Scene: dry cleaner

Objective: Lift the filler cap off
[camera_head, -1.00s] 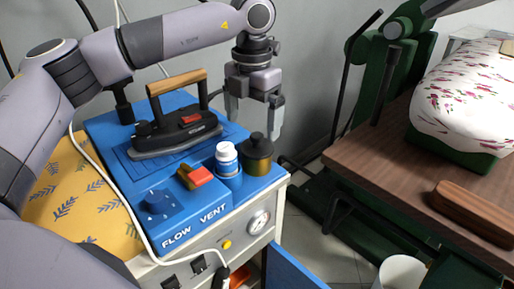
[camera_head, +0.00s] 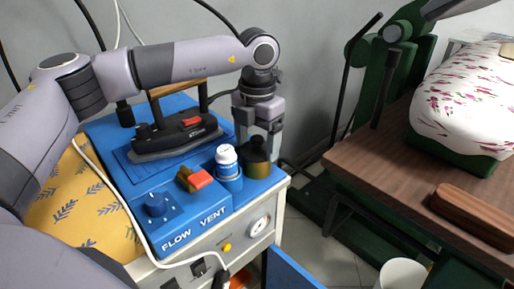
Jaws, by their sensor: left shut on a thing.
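The black filler cap (camera_head: 257,146) sits on top of the brass-coloured filler neck (camera_head: 257,166) at the right corner of the blue boiler top. My left gripper (camera_head: 257,138) points straight down over it, with its fingers around the upper part of the cap. It is shut on the cap. The cap appears still seated on the neck, upright. The far side of the cap is hidden by the fingers. My right gripper is not in view.
A white-capped bottle (camera_head: 227,160) stands close left of the filler neck. A wooden table (camera_head: 400,150) stands at right.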

